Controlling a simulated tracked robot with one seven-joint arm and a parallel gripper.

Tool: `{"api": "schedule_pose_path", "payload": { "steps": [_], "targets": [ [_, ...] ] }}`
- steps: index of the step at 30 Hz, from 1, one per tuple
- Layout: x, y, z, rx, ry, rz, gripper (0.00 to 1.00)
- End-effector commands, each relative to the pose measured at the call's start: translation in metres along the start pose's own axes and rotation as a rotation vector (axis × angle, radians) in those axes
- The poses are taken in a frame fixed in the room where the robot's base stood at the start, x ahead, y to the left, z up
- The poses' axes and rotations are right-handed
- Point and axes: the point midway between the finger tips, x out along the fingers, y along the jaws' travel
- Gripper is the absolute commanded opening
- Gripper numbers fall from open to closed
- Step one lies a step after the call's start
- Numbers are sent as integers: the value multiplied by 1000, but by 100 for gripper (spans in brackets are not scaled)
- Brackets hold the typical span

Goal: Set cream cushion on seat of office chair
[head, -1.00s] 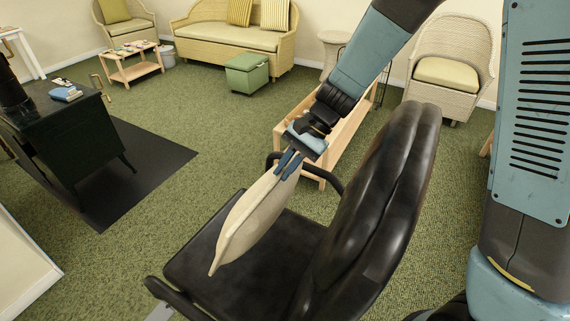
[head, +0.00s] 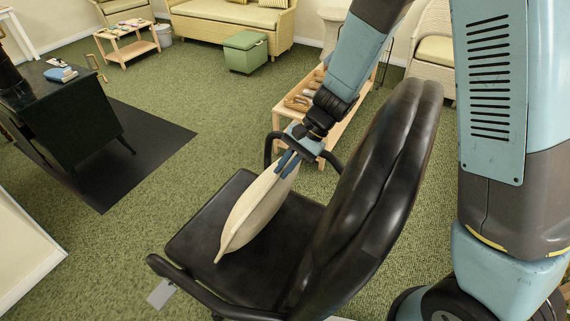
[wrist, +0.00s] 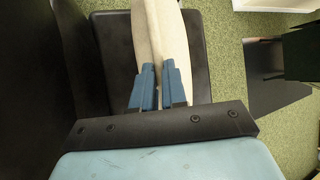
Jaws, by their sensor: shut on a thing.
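The cream cushion (head: 256,211) is held on edge, tilted, over the black seat (head: 213,215) of the office chair. Its lower corner is at or just above the seat; I cannot tell whether it touches. My gripper (head: 288,163) is shut on the cushion's upper edge, near the far armrest. In the wrist view, the two blue fingers (wrist: 160,88) pinch the cushion (wrist: 158,40), with the dark seat (wrist: 116,45) below. The chair's black backrest (head: 375,180) rises to the right of the cushion. Part of the seat is hidden behind the cushion.
The chair's armrests (head: 200,292) flank the seat. A low wooden shelf (head: 336,128) with shoe-like items stands just behind my gripper. A dark stove-like cabinet (head: 66,125) stands on a black mat at left. Green carpet (head: 205,110) is open between them.

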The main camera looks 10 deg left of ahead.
Motion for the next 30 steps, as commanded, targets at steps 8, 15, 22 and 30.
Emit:
{"api": "schedule_pose_path", "payload": {
  "steps": [8, 15, 22, 30],
  "targets": [
    [0, 0, 0, -1, -1, 0, 28],
    [0, 0, 1, -1, -1, 1, 42],
    [-2, 0, 0, -1, -1, 0, 42],
    [-37, -1, 0, -2, 1, -3, 42]
  ]
}}
